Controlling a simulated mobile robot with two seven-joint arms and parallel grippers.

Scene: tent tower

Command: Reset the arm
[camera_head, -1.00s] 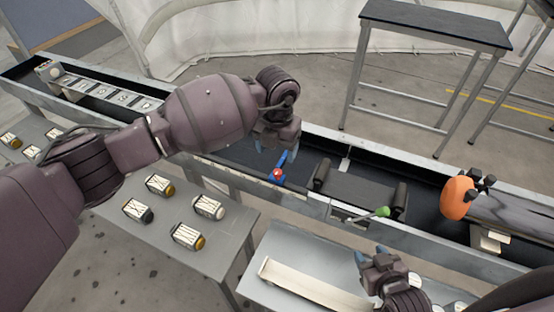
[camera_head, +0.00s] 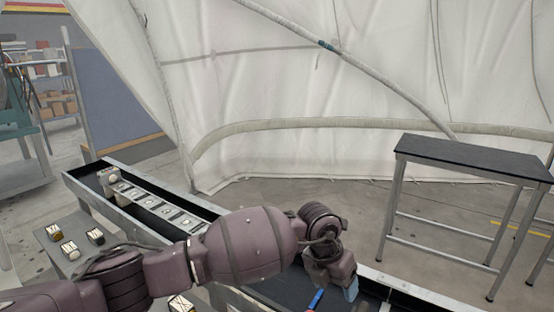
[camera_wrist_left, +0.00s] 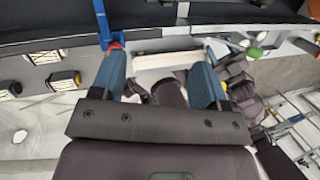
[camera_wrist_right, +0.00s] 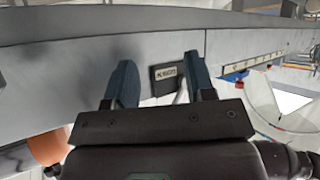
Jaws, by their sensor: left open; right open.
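My left gripper (camera_head: 335,284) hangs over the dark conveyor trough (camera_head: 275,290) in the head view, next to a blue lever (camera_head: 317,299). In the left wrist view its two blue fingers (camera_wrist_left: 160,80) are apart with nothing held between them. The blue lever (camera_wrist_left: 101,22) with a red part stands just beyond the left finger there; I cannot tell whether they touch. My right gripper (camera_wrist_right: 160,82) is outside the head view. In the right wrist view its fingers are open before a grey rail with a small dark label plate (camera_wrist_right: 168,76).
A dark-topped metal table (camera_head: 470,158) stands behind the trough at right. A green knob (camera_wrist_left: 254,53) shows in the left wrist view, and an orange object (camera_wrist_right: 47,146) in the right wrist view. A white tent wall (camera_head: 300,90) closes the back.

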